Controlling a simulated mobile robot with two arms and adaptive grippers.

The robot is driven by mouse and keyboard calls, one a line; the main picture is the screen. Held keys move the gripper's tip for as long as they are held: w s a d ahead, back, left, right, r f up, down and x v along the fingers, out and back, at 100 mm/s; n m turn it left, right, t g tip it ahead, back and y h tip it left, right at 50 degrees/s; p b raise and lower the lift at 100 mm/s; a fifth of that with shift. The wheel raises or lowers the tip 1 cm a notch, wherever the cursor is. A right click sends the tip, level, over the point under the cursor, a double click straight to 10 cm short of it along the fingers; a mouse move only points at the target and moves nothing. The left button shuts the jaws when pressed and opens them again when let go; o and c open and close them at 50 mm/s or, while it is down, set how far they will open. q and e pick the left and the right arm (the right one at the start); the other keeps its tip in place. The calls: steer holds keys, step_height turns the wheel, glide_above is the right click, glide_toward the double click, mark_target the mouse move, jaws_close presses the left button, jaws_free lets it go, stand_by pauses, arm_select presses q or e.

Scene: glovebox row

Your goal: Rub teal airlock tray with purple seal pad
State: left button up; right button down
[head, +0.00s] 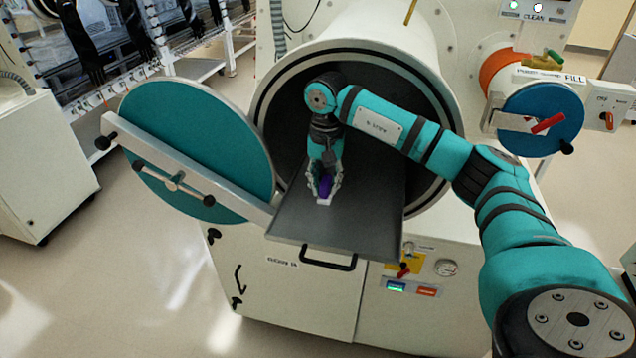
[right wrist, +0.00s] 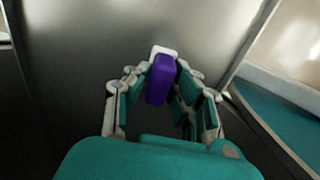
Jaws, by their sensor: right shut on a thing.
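The airlock tray (head: 370,215) is a flat dark grey sheet sticking out of the open round airlock; its teal shows only on the airlock door beside it. My right gripper (head: 325,183) points down over the tray, shut on the purple seal pad (head: 325,188). The pad has a white lower edge that is at or just above the tray surface; I cannot tell if it touches. In the right wrist view the purple pad (right wrist: 160,80) sits between the fingers (right wrist: 163,76), with the grey tray (right wrist: 90,40) beyond. My left gripper is not in view.
The open teal round door (head: 215,120) with its grey bar stands left of the tray. The airlock's round rim (head: 437,110) surrounds my right forearm. A smaller blue port door (head: 550,105) is at right. A black handle (head: 328,262) is below the tray's front edge.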

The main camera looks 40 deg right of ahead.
steer(key=shift+s+d+b, duration=0.4)
steer(key=shift+s+d, duration=1.75)
steer(key=shift+s, duration=0.3)
steer(key=shift+s+d+f+b, duration=0.1)
steer(key=shift+s+d+b, duration=0.2)
steer(key=shift+s+d, duration=0.4)
steer(key=shift+s+d+b, duration=0.3)
steer(key=shift+s+d, duration=0.2)
steer(key=shift+s, duration=0.3)
steer(key=shift+d+r+p, duration=0.1)
steer(key=shift+r+p, duration=0.55)
steer(key=shift+r, duration=0.05)
step_height(320, 180, up, 5)
steer(key=p, duration=0.3)
steer(key=shift+s+p, duration=0.1)
steer(key=shift+p, duration=0.2)
steer(key=shift+r, duration=0.1)
